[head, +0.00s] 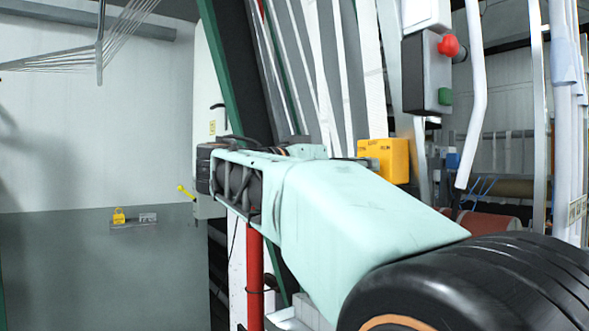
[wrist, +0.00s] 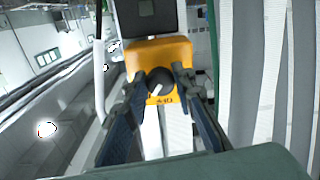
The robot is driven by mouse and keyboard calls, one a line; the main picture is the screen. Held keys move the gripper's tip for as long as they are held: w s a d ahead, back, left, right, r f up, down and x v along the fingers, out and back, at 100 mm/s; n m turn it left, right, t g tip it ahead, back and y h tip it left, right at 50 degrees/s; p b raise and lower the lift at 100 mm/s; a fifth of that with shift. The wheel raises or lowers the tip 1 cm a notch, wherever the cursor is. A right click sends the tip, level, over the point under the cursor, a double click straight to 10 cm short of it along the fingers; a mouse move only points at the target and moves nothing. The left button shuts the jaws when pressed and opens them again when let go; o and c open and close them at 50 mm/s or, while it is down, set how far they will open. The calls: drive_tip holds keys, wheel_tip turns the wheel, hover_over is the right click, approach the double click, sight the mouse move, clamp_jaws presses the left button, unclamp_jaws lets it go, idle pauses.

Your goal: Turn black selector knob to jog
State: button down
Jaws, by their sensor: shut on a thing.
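The black selector knob (wrist: 159,81) sits on the face of a yellow box (wrist: 150,55) in the wrist view. A white mark on the knob slants between lower left and upper right. Dark lettering shows just below the knob, too small to read surely. My gripper (wrist: 160,79) has one finger on each side of the knob, shut on it. The yellow box also shows in the head view (head: 392,160), with small lettering along its upper part. There my arm hides part of the scene, and neither the knob nor my fingers can be made out.
A grey control box (head: 424,85) with a red button (head: 449,46) and a green button (head: 445,96) hangs above the yellow box. A bent white tube (head: 475,95) stands to its right. Pale webbing strips (head: 345,75) run down behind my arm.

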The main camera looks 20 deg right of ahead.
drive_tip(key=shift+r+n+p, duration=0.15)
drive_tip(key=shift+n+p, duration=1.65)
drive_tip(key=shift+n, duration=6.3)
drive_tip(key=c, duration=1.6)
unclamp_jaws()
drive_tip(key=v, duration=1.2)
